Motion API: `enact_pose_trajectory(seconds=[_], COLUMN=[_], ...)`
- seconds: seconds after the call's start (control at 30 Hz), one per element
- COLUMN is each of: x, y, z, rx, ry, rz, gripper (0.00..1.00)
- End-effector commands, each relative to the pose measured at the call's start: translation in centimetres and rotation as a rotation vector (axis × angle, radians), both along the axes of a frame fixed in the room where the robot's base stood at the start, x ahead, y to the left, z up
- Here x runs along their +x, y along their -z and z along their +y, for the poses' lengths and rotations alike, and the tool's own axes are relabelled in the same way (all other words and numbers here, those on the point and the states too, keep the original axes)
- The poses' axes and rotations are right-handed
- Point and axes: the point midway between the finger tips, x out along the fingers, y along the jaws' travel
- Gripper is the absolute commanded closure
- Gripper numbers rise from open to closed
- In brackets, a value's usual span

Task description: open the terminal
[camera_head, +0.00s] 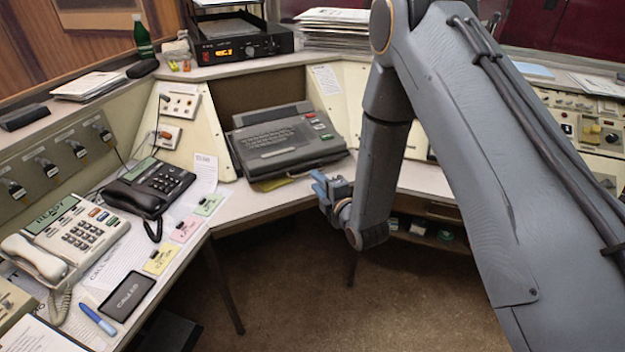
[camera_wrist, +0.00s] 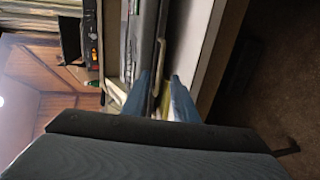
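The terminal (camera_head: 285,143) is a dark grey, wide case on the desk in the inner corner of the console. Its lid looks down, with small red and green marks at the right side. My gripper (camera_head: 322,186) is in front of the terminal's front right edge, just past the desk edge. In the wrist view my gripper (camera_wrist: 158,92) has its two blue fingers apart. A thin pale bar or handle (camera_wrist: 157,72) on the front of the terminal (camera_wrist: 143,40) shows between the fingertips. I cannot tell whether the fingers touch it.
A beige phone (camera_head: 75,235) and a dark phone (camera_head: 150,185) stand on the left desk, with coloured notes and a dark tablet (camera_head: 127,298) near the edge. A black radio unit (camera_head: 240,45) stands on the shelf behind. The floor (camera_head: 290,280) before the desk is clear.

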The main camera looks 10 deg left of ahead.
Motion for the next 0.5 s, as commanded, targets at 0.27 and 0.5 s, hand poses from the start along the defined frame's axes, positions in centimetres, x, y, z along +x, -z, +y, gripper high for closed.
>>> enact_pose_trajectory(seconds=[0.27, 0.5], x=[-2.2, -2.3], y=[-0.5, -0.6], z=[-1.5, -1.5], rx=[-0.001, -0.001], ry=[0.001, 0.0], rz=[0.001, 0.001], gripper=[0.74, 0.74])
